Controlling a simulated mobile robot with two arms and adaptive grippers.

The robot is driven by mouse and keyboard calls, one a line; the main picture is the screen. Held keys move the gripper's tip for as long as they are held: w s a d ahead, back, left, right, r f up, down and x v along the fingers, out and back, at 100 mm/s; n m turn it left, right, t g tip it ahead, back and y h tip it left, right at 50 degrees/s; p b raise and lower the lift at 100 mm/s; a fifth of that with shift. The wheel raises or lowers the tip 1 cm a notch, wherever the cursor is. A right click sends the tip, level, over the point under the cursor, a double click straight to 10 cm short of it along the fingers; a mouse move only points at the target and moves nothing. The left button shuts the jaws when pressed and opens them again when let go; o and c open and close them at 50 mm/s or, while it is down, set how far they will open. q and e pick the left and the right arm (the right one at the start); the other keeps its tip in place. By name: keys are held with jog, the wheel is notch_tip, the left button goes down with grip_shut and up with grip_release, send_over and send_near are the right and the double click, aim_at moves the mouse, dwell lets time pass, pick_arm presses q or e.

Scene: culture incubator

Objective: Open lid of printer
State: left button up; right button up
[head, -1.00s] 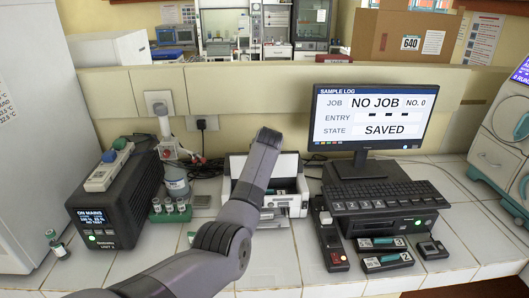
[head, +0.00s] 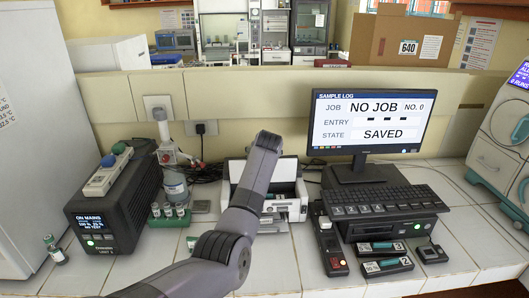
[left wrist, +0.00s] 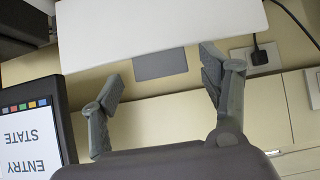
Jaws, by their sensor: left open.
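The white printer (head: 296,211) stands on the tiled counter at the middle of the head view, partly covered by my left arm. Its raised back panel looks like the lid (head: 288,168), and a teal item shows inside the body. In the left wrist view, a plain white panel (left wrist: 160,30), which looks like the lid, fills the top. My left gripper (left wrist: 160,82) is open and empty, with its two fingers apart below the panel's edge. The right finger's tip is close to that edge; contact cannot be told. In the head view the gripper is hidden by my arm.
The monitor (head: 368,122), keyboard (head: 385,198) and black box stand right of the printer. A black unit (head: 118,205), small vials (head: 168,210) and a white bottle stand to its left. A low cream wall with outlets (head: 158,108) runs behind.

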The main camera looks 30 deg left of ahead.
pick_arm(q)
jog(key=v, duration=1.1)
